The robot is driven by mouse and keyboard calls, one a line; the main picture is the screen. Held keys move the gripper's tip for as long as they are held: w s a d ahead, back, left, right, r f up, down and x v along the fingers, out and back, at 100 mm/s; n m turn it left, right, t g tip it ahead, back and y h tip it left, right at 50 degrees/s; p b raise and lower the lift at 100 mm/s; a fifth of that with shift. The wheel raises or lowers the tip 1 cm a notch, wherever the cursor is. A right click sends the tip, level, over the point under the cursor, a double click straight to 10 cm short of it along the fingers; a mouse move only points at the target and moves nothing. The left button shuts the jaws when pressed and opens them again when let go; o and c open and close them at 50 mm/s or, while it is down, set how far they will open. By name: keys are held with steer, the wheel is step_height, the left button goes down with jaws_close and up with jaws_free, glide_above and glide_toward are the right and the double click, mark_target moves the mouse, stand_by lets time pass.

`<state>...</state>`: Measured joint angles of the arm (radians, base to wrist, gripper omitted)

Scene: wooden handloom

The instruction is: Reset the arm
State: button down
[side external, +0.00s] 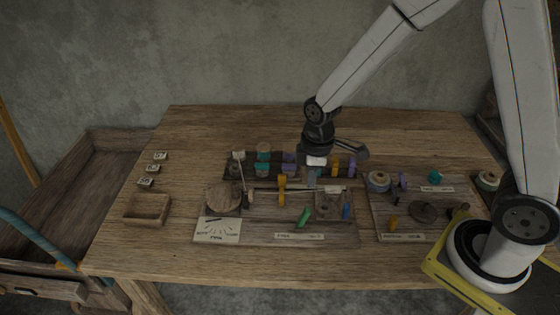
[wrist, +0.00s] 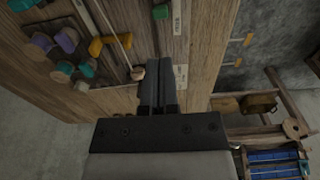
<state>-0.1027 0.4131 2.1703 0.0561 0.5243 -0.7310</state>
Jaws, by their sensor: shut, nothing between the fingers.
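My arm reaches in from the right in the side external view, with its wrist over the back middle of the wooden table (side external: 240,124). My gripper (wrist: 163,58) is shut and empty in the wrist view, its two dark fingers side by side. In the side external view the gripper (side external: 314,176) points down above the rack of coloured spools, and its fingertips are hard to make out. I cannot tell whether they touch anything there.
A board (side external: 264,232) with a round wooden disc (side external: 223,197), a yellow piece (side external: 282,189) and a green piece (side external: 304,217) lies below the gripper. A second board (side external: 378,222) is at right. A small wooden tray (side external: 146,209) stands at left. The table's back left is clear.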

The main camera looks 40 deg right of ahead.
steer(key=s+d+r+m+t, duration=0.2)
steer(key=s+d+r+m, duration=0.2)
steer(key=s+m, duration=0.4)
steer(key=shift+r+m, duration=0.35)
steer(key=shift+m, duration=0.15)
steer(key=shift+d, duration=0.1)
steer(key=w+a+f+n+g+h, duration=0.2)
steer(key=w+a+f+n+g, duration=0.1)
steer(key=w+a, duration=0.3)
steer(key=w+a+f+n+g+h, duration=0.2)
steer(key=w+a+n, duration=0.4)
steer(key=w, duration=0.4)
steer(key=shift+a+f+g, duration=0.35)
steer(key=shift+f+g, duration=0.05)
steer(key=shift+g, duration=0.3)
